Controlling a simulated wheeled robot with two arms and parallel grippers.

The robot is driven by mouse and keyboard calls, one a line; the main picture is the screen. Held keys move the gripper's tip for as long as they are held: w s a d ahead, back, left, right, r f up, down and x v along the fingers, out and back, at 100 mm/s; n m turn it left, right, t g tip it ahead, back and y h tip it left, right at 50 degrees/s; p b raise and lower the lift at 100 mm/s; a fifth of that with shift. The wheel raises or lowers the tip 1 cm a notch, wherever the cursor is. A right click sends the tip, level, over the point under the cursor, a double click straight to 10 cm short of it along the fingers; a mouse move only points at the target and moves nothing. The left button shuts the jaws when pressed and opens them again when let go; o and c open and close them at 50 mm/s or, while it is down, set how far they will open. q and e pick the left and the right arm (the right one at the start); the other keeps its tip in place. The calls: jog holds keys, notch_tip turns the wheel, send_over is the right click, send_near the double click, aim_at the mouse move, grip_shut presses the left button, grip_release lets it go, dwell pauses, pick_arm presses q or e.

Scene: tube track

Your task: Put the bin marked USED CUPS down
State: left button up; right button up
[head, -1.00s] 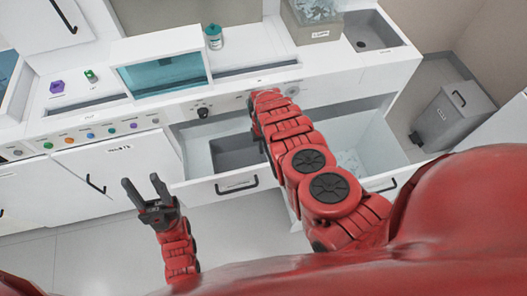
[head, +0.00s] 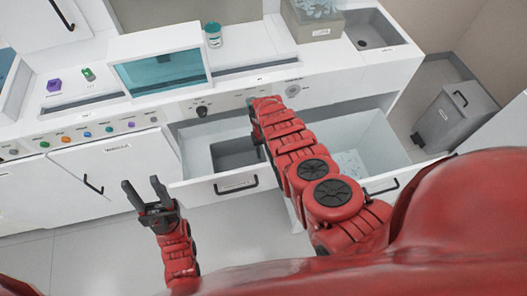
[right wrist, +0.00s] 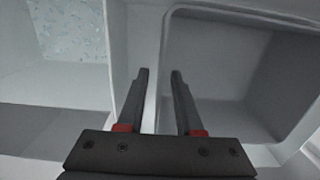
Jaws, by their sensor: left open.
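A dark grey bin (head: 232,153) sits in the open left drawer (head: 195,160); no marking on it can be read. In the right wrist view a grey bin (right wrist: 225,85) fills the right side, seen from above and empty. My right gripper (right wrist: 160,72) points down over its left rim, fingers apart, one on either side of the rim; I cannot tell whether they touch it. My left gripper (head: 146,186) is open and empty, in front of the cabinets.
The right drawer (head: 385,150) is also open, with pale speckled pieces in the bottom. A grey lidded bin (head: 447,118) stands on the floor at right. A box (head: 313,20), a teal-capped jar (head: 213,35) and a sink (head: 370,30) are on the counter.

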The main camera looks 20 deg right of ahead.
jog(key=shift+w+r+p, duration=0.1)
jog(key=shift+r+p, duration=0.35)
jog(key=shift+r, duration=0.15)
notch_tip(320, 180, up, 2)
jog(key=shift+r+p, duration=0.1)
jog(key=shift+p, duration=0.6)
jog(key=r, duration=0.4)
jog(key=r+b, duration=0.1)
jog(key=r, duration=0.2)
jog(key=shift+w, duration=0.3)
jog(key=shift+r, duration=0.95)
